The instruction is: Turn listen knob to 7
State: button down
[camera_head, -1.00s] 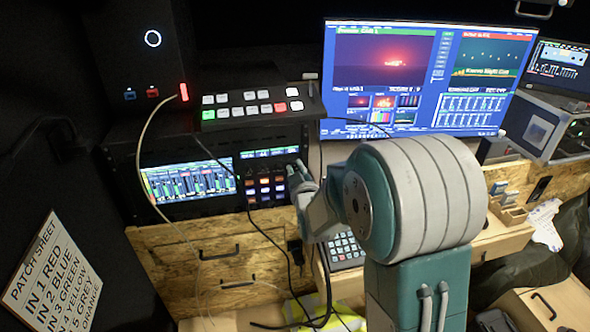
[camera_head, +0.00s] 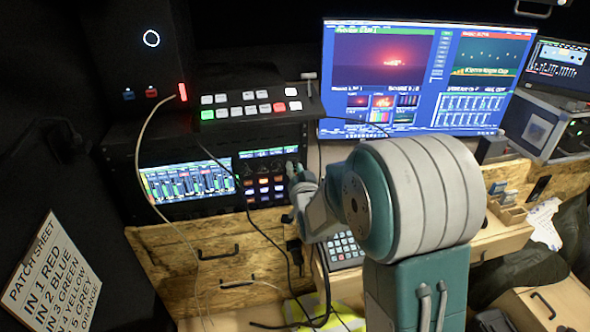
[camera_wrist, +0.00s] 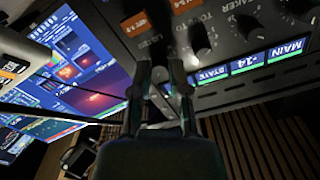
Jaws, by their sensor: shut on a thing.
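The listen knob is mostly hidden between my fingertips. Its printed label (camera_wrist: 150,43) shows just above them in the wrist view. My gripper (camera_wrist: 160,72) is shut on the knob, with one dark finger on each side. In the head view my gripper (camera_head: 295,168) reaches the right end of the rack panel, beside the coloured buttons (camera_head: 264,187). The knob's pointer and setting cannot be read.
In the wrist view, other dark knobs (camera_wrist: 200,42) stand right of my fingers, with small lit displays (camera_wrist: 286,51) below them. The switcher (camera_head: 250,105) sits above the rack. A pale cable (camera_head: 150,125) hangs across the rack display (camera_head: 187,181).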

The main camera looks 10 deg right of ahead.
jog(key=m, duration=0.8)
jog(key=shift+f+m, duration=0.3)
jog(key=shift+f, duration=0.05)
jog(key=shift+m, duration=0.3)
jog(key=c, duration=0.6)
grip_release()
jog(key=shift+r, duration=0.1)
jog(key=s, duration=0.7)
jog(key=shift+s, duration=0.2)
